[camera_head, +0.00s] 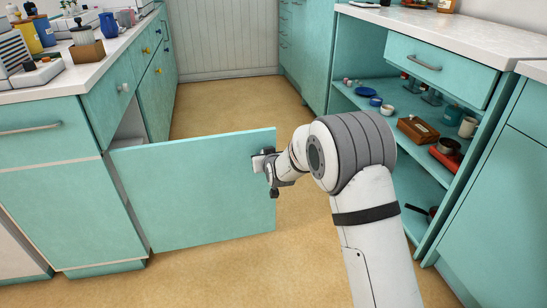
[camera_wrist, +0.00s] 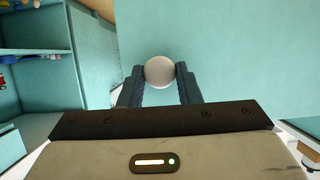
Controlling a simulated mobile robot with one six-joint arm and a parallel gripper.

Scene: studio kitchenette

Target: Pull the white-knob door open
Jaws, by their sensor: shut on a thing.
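The teal cabinet door (camera_head: 195,190) stands swung out wide from the left cabinet run, across the floor in front of me. In the wrist view the door's face (camera_wrist: 215,55) fills much of the picture. My gripper (camera_head: 268,166) is at the door's free edge, on its right side. In the wrist view, my gripper's two dark fingers (camera_wrist: 160,77) are shut on the round white knob (camera_wrist: 160,71). The head view mostly hides the knob behind the gripper.
Open teal shelves (camera_head: 400,125) with dishes, a brown box and a pan stand to the right of my arm. The left counter (camera_head: 70,75) carries jars and boxes. Tan floor (camera_head: 235,108) is clear behind the door.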

